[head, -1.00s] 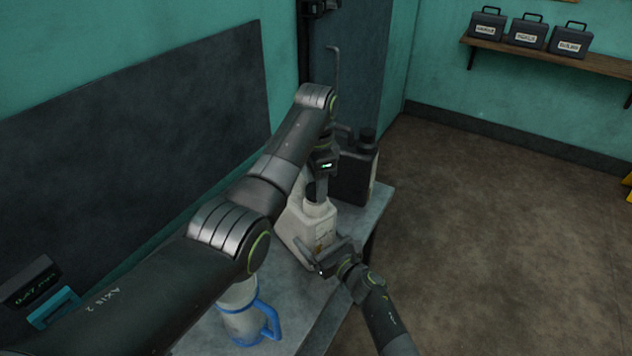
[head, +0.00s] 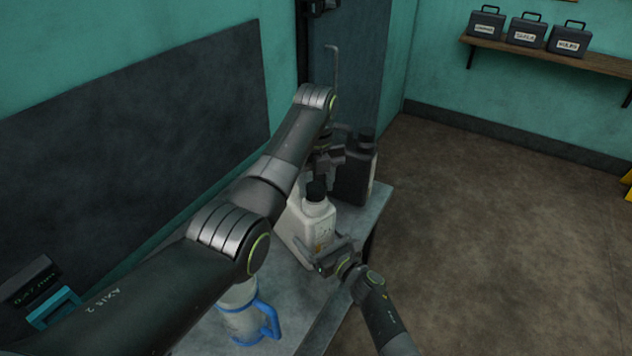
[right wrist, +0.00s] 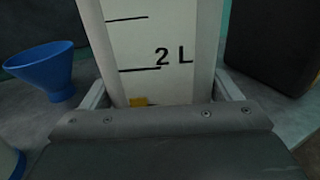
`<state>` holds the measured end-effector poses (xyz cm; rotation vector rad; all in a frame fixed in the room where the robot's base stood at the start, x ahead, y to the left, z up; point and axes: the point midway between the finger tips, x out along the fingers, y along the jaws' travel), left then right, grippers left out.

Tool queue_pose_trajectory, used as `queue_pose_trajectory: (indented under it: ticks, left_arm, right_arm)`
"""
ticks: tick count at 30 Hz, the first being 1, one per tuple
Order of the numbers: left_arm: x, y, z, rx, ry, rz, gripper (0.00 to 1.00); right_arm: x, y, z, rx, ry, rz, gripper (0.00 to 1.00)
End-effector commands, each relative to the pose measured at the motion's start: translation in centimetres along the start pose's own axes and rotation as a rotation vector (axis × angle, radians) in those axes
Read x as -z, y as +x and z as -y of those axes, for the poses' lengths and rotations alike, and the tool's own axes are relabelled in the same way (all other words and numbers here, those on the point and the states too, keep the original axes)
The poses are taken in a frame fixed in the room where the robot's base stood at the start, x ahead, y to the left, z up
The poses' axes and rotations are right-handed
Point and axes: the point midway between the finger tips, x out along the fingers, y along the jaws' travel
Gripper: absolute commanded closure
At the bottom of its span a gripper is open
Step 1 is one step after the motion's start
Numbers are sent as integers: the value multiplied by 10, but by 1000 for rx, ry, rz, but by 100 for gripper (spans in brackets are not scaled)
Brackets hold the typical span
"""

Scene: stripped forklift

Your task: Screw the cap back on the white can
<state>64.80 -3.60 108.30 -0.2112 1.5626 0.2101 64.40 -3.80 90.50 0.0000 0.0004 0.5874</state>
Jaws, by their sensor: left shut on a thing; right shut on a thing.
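The white can (head: 318,226) stands upright on the grey bench, and its side with a "2 L" mark fills the middle of the right wrist view (right wrist: 165,50). My right gripper (head: 327,254) is shut on the can's body from the near side; its fingers lie on both sides of the can in the right wrist view. The black cap (head: 316,190) is at the can's neck. My left gripper (head: 319,176) points down above the neck, shut on the cap. Whether the thread has engaged cannot be told.
A black can (head: 354,178) stands just behind the white can. A white jug with a blue handle (head: 240,315) stands nearer on the bench (head: 300,318). A blue funnel (right wrist: 45,68) shows in the right wrist view.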

Motion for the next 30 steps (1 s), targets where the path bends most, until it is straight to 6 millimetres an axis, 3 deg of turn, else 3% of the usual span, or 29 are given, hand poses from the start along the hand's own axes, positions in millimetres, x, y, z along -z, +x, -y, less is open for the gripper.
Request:
queue_pose_trajectory:
  ticks: [9,22,23,27,30]
  left_arm:
    - [-1,-1,-1,-1,414,6,74]
    - [-1,-2,-1,-1,479,7,74]
    - [-1,-2,-1,-1,479,7,50]
    - [-1,-1,-1,-1,479,5,32]
    - [0,-1,-1,-1,479,3,32]
  right_arm:
    - [0,0,1,1,0,-1,80]
    - [0,0,0,1,0,-1,80]
    - [0,0,0,1,0,-1,80]
    - [0,0,0,1,0,-1,80]
    - [0,0,0,1,0,-1,80]
